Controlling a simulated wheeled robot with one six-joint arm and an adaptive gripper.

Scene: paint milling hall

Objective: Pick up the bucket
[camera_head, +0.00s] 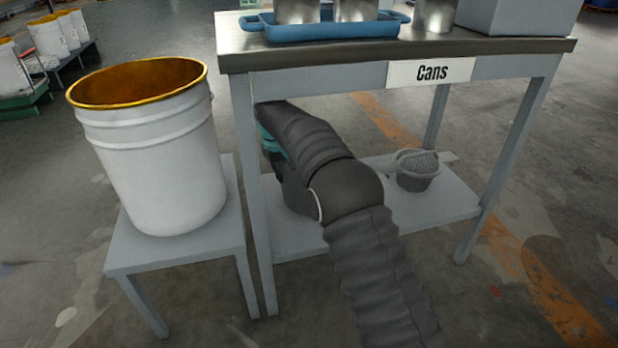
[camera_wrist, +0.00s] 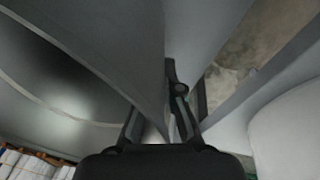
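A large white bucket (camera_head: 155,165) with a yellow rim and an orange-brown inside stands upright on a small grey stand (camera_head: 180,255), at the left of the head view. A white rounded surface at the right of the wrist view may be this bucket. My dark arm reaches under the table and bends towards its left front leg. My gripper is hidden in the head view. In the wrist view my gripper (camera_wrist: 165,115) is at the bottom middle, beside grey panels. One finger is partly covered by a panel, and I cannot tell how far apart the fingertips are. I see nothing held.
A grey table (camera_head: 320,84) labelled "Cans" stands right of the stand. Its top carries a blue tray (camera_head: 330,33) with metal cans. A small grey perforated pot (camera_head: 416,172) sits on its lower shelf (camera_head: 455,206). Other buckets (camera_head: 48,38) stand at the far left.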

